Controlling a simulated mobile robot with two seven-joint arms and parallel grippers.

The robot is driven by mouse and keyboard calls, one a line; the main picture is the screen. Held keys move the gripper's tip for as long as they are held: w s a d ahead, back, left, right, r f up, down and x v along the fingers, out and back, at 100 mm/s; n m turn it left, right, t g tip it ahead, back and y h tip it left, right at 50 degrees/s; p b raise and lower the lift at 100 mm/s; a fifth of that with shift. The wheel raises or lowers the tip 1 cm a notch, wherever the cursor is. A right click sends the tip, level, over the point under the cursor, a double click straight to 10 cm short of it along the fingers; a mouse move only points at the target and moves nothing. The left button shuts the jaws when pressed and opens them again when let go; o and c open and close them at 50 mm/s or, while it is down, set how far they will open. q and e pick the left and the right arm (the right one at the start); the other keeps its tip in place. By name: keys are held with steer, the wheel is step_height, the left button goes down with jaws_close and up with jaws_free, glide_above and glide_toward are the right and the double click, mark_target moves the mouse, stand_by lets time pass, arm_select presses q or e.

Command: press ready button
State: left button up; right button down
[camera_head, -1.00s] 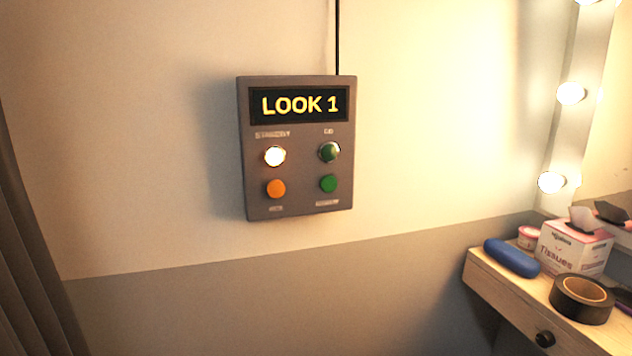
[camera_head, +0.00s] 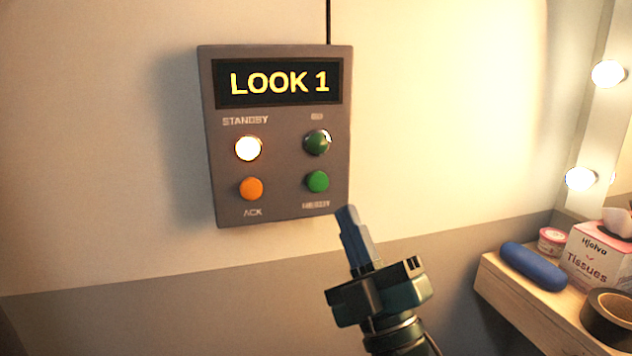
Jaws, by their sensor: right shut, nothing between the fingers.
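A grey control box (camera_head: 282,207) hangs on the wall, its display (camera_head: 279,82) reading LOOK 1 in yellow. The green ready button (camera_head: 317,181) is at its lower right, with a blurred label below it. An orange ACK button (camera_head: 251,188) sits to its left. The STANDBY lamp (camera_head: 248,148) above glows white, and the green lamp (camera_head: 317,142) at upper right looks unlit. My right gripper (camera_head: 346,212) is shut and empty, its tips just below and right of the ready button, appearing apart from it. My left gripper is not in view.
A wooden shelf (camera_head: 497,283) at the right holds a blue case (camera_head: 533,267), a tissue box (camera_head: 596,254), a small pink tub (camera_head: 552,241) and a black tape roll (camera_head: 610,318). Lit bulbs (camera_head: 608,74) edge a mirror. The wall around the box is clear apart from a cable above.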

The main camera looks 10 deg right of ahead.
mark_target(318, 182)
steer(key=shift+w, duration=0.1)
steer(key=w, duration=0.8)
steer(key=shift+w+a+b, duration=0.15)
steer(key=shift+w+b, duration=0.2)
steer(key=shift+b, duration=0.05)
steer(key=shift+f, duration=0.1)
stand_by(0.8)
stand_by(0.5)
steer(key=shift+w, duration=0.2)
steer(key=shift+w, duration=0.25)
stand_by(0.4)
